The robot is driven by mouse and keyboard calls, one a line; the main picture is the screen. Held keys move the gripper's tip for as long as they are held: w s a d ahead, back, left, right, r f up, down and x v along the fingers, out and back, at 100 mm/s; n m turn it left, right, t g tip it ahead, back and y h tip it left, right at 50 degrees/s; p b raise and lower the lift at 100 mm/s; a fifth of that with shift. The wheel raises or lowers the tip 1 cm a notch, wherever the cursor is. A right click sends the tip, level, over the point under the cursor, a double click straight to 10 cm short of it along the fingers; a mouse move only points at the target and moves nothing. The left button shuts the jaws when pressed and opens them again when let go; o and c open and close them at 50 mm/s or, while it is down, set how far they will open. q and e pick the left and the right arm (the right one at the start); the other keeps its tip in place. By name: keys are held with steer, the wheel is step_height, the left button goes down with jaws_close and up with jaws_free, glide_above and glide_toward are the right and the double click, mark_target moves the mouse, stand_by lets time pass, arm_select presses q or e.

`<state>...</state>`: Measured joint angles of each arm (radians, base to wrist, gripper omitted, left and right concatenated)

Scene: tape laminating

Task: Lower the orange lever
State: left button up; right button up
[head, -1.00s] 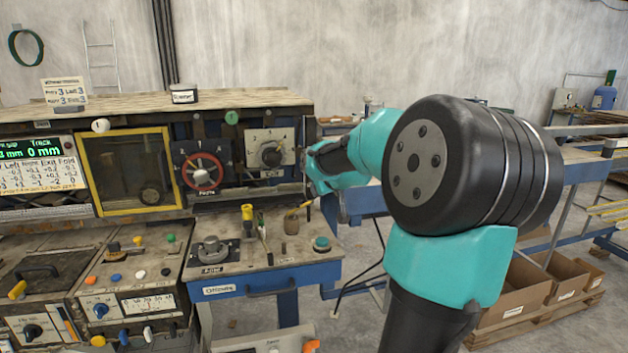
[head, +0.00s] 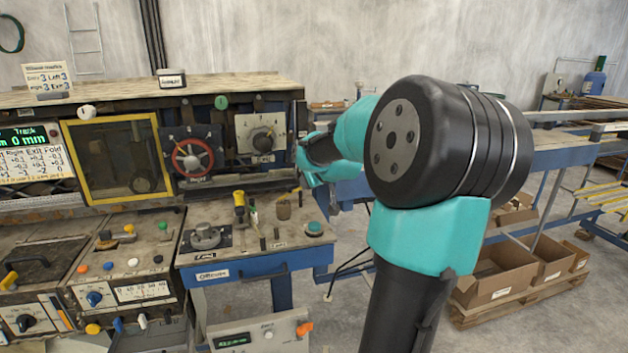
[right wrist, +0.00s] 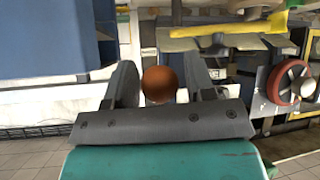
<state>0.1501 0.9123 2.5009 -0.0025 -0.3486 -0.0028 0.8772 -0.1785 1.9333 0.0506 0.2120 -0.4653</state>
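In the right wrist view, a round orange-brown knob (right wrist: 160,84) sits between the two fingers of my right gripper (right wrist: 160,80). The fingers stand apart, with narrow gaps beside the knob; firm contact does not show. Whether this knob belongs to the low orange lever is not clear. In the head view my right arm reaches back to the machine's right end, and its fingertips are not clear there. My left gripper is out of view.
A red handwheel (head: 193,155) and a yellow-framed window (head: 118,158) are on the upright panel. A bench (head: 260,235) with knobs and short levers juts out below. Cardboard boxes (head: 500,272) lie on a pallet at right. Grey floor is open between.

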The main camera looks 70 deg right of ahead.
steer(key=shift+o, duration=0.7)
steer(key=shift+r, duration=0.1)
steer(key=v, duration=1.7)
steer(key=shift+a, duration=0.1)
